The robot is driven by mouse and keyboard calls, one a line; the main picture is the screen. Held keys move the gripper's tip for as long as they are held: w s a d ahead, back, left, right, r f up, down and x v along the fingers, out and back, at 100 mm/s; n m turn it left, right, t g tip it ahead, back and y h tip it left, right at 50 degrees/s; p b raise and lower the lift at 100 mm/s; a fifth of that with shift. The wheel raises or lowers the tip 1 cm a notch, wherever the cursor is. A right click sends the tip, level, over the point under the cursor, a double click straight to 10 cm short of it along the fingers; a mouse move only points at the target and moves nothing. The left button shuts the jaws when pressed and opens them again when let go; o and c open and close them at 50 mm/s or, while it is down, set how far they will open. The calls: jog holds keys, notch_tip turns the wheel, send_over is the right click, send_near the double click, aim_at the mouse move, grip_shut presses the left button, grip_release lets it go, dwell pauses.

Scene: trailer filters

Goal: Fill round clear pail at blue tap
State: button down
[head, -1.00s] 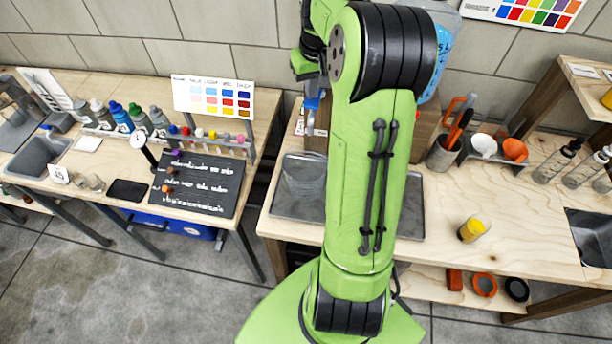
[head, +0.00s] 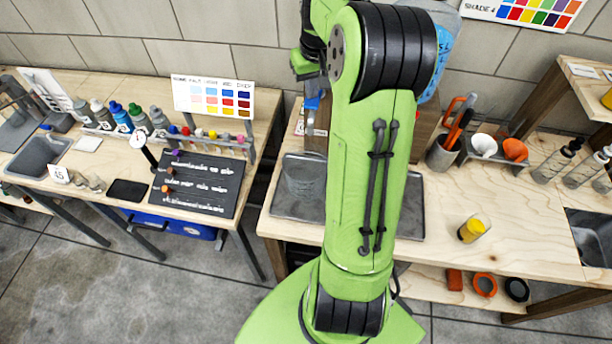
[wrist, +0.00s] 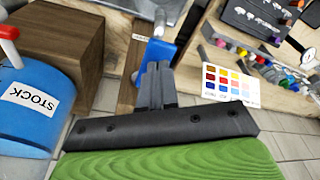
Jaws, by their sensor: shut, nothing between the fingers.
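The blue tap (head: 312,103) is on the wooden stand at the back of the right bench, left of my arm. It also shows in the wrist view (wrist: 160,55), just beyond my fingertips. My gripper (wrist: 158,68) is shut and empty, its fingers close to the tap's blue part; I cannot tell whether they touch it. The round clear pail (head: 303,186) shows only faintly in the grey tray (head: 282,208) below the tap. Its water level cannot be made out. My arm hides the middle of the tray.
A jug of blue liquid labelled STOCK (wrist: 35,105) stands beside a wooden block (wrist: 60,45). A yellow-filled jar (head: 472,230) and a cup of tools (head: 443,153) stand right of my arm. The left bench holds bottles and a black board (head: 205,185). A floor gap separates the benches.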

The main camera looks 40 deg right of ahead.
aim_at(312, 102)
jog(key=shift+f, duration=0.1)
jog(key=shift+f+b, duration=1.25)
jog(key=shift+f, duration=0.3)
jog(key=shift+r, duration=0.1)
dwell(6.2)
